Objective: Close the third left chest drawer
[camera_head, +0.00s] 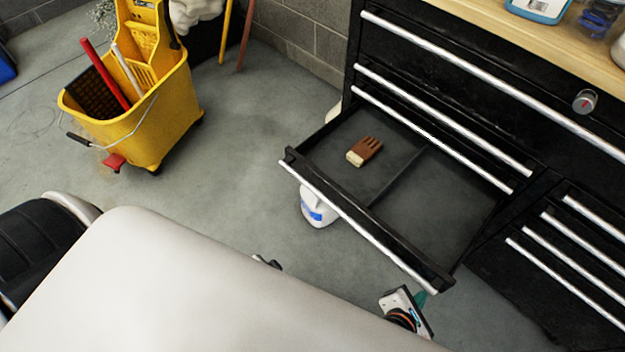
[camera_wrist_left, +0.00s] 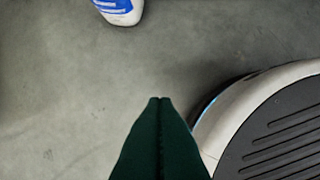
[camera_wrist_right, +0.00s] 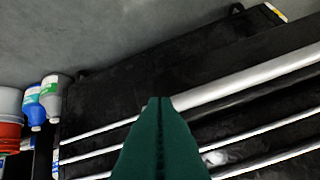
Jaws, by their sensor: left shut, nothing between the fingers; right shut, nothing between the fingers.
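The black chest (camera_head: 480,85) has a left column of drawers below one wide top drawer. The third left drawer (camera_head: 448,228) is pulled well out, with a silver handle along its front edge (camera_head: 345,217). Inside it a divider splits the floor, and a brown brush (camera_head: 366,150) lies in the left part. My right gripper (camera_head: 421,299) is low, just below the drawer's near right corner; contact cannot be told. Its green fingers (camera_wrist_right: 160,100) are shut and empty, with silver handle bars beyond them. My left gripper's green fingers (camera_wrist_left: 160,100) are shut and empty above the floor.
A white bottle with a blue label (camera_head: 318,208) stands on the floor, partly hidden by the drawer. A yellow mop bucket (camera_head: 150,120) stands at the left. Lower right drawers (camera_head: 565,245) look shut. Grey floor between bucket and drawer is clear.

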